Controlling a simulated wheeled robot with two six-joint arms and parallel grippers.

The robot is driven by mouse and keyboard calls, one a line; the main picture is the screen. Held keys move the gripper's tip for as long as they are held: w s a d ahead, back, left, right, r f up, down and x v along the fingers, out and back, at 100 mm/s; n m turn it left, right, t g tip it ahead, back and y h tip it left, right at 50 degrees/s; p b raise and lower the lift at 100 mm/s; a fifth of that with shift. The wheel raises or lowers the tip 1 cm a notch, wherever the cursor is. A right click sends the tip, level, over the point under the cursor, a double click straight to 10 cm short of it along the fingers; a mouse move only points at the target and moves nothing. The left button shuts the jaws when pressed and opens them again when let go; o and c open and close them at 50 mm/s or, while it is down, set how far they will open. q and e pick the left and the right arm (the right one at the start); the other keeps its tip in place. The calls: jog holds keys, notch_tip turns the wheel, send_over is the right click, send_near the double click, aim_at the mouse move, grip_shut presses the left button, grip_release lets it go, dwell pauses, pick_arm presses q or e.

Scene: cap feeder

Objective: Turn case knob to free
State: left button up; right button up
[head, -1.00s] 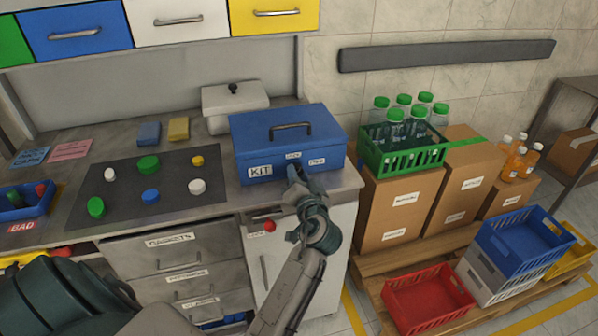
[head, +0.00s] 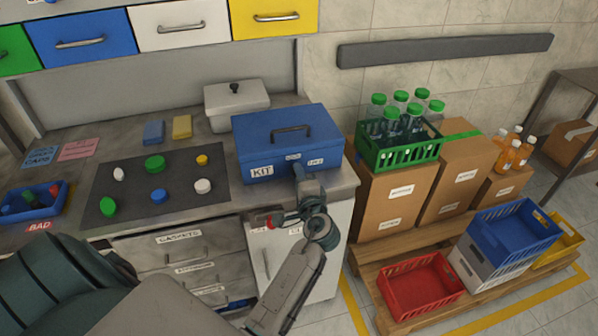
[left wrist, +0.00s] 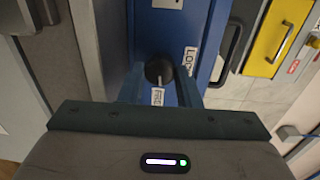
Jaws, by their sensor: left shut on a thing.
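The blue kit case (head: 262,133) stands shut on the right end of the counter, its handle on the lid and small labels on its front. My left gripper (head: 299,172) is at the right part of the case's front. In the left wrist view, the black round knob (left wrist: 158,70) sits on the blue case (left wrist: 165,28) between my left gripper's fingers (left wrist: 160,88), which are shut on it. A FREE label (left wrist: 157,97) and a LOCK label (left wrist: 190,58) are beside the knob. I cannot tell which way the knob points. My right gripper is not in view.
A dark mat (head: 130,207) with several coloured caps lies left of the case. A white lidded box (head: 237,108) stands behind it. Drawers (head: 180,256) are below the counter. Cartons (head: 395,205) and crates stand on a pallet to the right.

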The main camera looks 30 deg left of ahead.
pick_arm(q)
jog(key=shift+r+m+p, duration=0.1)
jog(key=shift+m+p, duration=0.3)
jog(key=shift+m, duration=0.2)
